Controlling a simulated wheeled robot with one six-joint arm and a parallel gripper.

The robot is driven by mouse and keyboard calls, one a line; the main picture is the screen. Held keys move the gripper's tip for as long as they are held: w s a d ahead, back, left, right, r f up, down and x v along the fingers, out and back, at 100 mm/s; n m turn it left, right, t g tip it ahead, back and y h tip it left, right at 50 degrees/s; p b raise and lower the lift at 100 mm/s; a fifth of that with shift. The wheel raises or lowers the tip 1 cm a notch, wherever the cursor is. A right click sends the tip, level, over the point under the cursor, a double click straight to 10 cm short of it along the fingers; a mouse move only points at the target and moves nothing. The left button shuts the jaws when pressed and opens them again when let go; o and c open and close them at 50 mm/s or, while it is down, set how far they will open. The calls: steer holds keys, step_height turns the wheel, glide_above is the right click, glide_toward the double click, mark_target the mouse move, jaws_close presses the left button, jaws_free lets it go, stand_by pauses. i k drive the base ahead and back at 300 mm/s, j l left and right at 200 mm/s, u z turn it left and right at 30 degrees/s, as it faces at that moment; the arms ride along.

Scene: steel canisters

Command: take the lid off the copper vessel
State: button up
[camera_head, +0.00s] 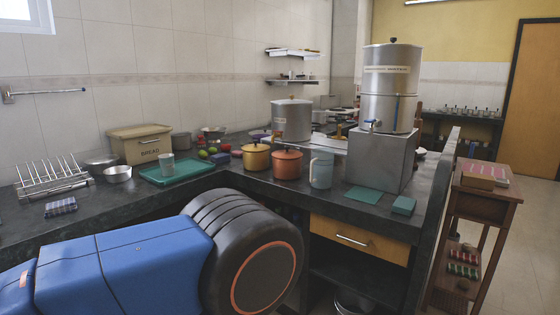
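The copper vessel (287,168) is a small orange-brown pot standing on the dark counter near its inner corner. Its lid (288,154) is on, with a small knob at the middle. A yellow-gold lidded pot (256,160) stands just left of it, and a pale blue jug (321,171) stands close on its right. My blue and black arm fills the lower left, in front of the counter. My gripper is not in view.
A teal tray (180,175) with a cup lies to the left, with fruit beside it. A steel canister (291,122) stands behind the pots. A large steel canister (388,95) stands on a grey block (381,162) to the right. Dark counter (340,204) is bare in front of the jug.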

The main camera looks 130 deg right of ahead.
mark_target(286, 154)
steer(key=z, duration=4.4)
